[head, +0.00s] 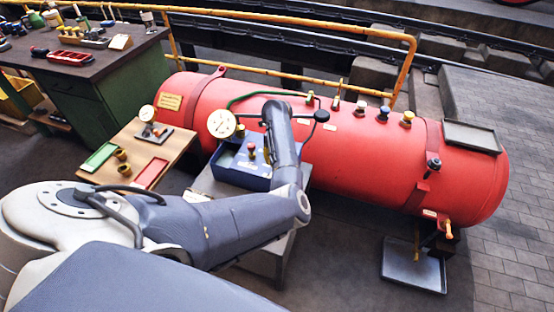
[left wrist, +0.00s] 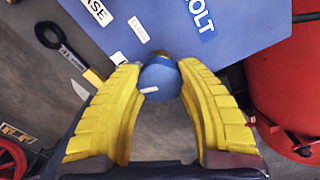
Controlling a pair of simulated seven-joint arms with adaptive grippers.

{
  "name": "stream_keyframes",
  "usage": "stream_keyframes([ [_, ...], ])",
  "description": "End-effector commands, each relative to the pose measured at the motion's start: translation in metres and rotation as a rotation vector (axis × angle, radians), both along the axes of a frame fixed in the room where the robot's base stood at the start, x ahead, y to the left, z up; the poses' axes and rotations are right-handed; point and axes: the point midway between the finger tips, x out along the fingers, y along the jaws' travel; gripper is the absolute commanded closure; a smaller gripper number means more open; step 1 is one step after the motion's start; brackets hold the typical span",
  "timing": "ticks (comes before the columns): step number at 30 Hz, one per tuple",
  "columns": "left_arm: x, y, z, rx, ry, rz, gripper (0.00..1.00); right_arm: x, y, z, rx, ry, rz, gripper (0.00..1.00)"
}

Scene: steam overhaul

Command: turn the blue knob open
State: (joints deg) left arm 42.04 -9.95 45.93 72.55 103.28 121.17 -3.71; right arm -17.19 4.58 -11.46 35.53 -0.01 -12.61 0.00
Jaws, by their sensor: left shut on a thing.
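The blue knob (left wrist: 160,82), with a white mark on its side and a brass-coloured part behind it, is between my left fingertips in the left wrist view. My left gripper (left wrist: 161,68) has yellow ribbed fingers and is shut on this knob, one finger on each side. A blue panel (left wrist: 230,22) with white labels lies behind the knob. In the head view my left arm reaches over a blue box (head: 228,172) in front of the red tank (head: 460,175), and the arm hides the left gripper. My right gripper is not in view.
A wooden table (head: 120,180) with trays stands left of the blue box. A yellow railing (head: 330,30) runs behind the tank. A grey tray (head: 400,272) lies on the floor at the right.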

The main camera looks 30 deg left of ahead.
Motion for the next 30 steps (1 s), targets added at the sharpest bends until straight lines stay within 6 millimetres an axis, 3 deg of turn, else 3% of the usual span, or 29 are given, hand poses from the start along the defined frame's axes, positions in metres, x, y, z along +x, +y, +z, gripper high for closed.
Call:
stream_keyframes([
  [13, 0.0005, 0.0006, 0.0009, 0.001, -0.001, 0.258, 0.93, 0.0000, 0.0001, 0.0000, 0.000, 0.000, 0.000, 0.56],
  [30, 0.0002, 0.0013, 0.0008, 0.002, -0.001, 0.317, 0.93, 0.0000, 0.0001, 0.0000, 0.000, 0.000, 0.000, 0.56],
])
